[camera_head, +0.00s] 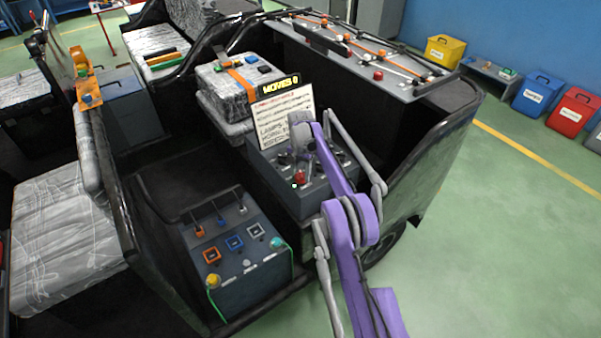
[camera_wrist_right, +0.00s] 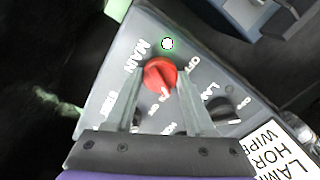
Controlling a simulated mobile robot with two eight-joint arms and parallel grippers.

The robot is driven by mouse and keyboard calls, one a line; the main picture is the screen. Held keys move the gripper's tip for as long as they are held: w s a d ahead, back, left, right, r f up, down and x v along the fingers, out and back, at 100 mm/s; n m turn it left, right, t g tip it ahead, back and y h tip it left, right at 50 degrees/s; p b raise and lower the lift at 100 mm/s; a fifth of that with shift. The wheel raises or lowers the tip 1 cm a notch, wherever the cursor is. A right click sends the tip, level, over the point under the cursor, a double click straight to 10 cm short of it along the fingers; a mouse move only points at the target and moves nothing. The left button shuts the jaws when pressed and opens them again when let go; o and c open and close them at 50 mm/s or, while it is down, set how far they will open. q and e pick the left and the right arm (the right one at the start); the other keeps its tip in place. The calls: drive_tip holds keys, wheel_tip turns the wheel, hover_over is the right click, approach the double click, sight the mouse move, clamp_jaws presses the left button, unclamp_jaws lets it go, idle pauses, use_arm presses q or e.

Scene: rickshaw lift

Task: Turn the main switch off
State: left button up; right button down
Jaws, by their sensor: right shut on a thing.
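The main switch is a red knob (camera_wrist_right: 160,73) beside the printed word MAIN, on a grey sloped panel (camera_wrist_right: 115,75). Its OFF and ON marks are partly readable; I cannot tell which one the knob points to. My right gripper (camera_wrist_right: 158,82) is shut on the knob, with one finger on each side. In the head view the red knob (camera_head: 299,177) shows on the dashboard box (camera_head: 312,201), below my right gripper (camera_head: 300,160). A small pale dot (camera_wrist_right: 167,43) sits near the knob. My left gripper is not in view.
A black knob (camera_wrist_right: 222,110) marked LA... sits close by on the panel. A printed sheet (camera_head: 282,118) stands behind the box, below a sign (camera_head: 278,88). A second switch box (camera_head: 240,255) stands to the left. Open green floor (camera_head: 500,240) lies to the right.

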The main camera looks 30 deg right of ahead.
drive_tip(key=n, duration=0.3)
drive_tip(key=shift+n, duration=0.3)
drive_tip(key=n+p, duration=0.1)
drive_tip(key=n, duration=0.2)
drive_tip(key=shift+n, duration=0.3)
drive_tip(key=n, duration=0.3)
drive_tip(key=shift+n, duration=2.2)
drive_tip(key=shift+c, duration=1.3)
unclamp_jaws()
